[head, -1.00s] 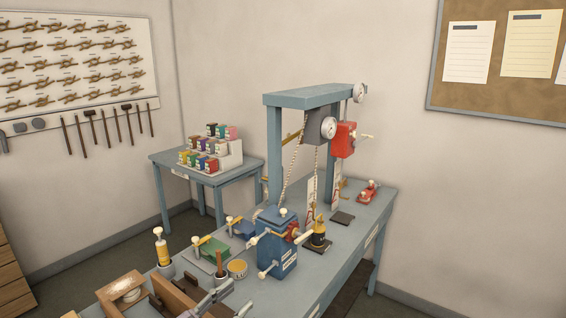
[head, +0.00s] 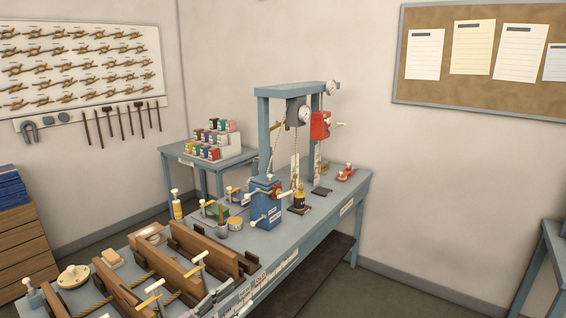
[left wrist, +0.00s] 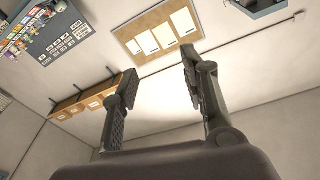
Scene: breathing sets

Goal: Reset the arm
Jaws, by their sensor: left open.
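Behind the fingers are the wall and a cork board (left wrist: 160,32) with papers. My right gripper is not in view.
The bench carries wooden boards (head: 132,286), a blue box (head: 264,205) with white handles, and a blue frame (head: 292,89) with a red box (head: 320,125). A smaller table (head: 202,160) stands behind. Floor is free right of the bench.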

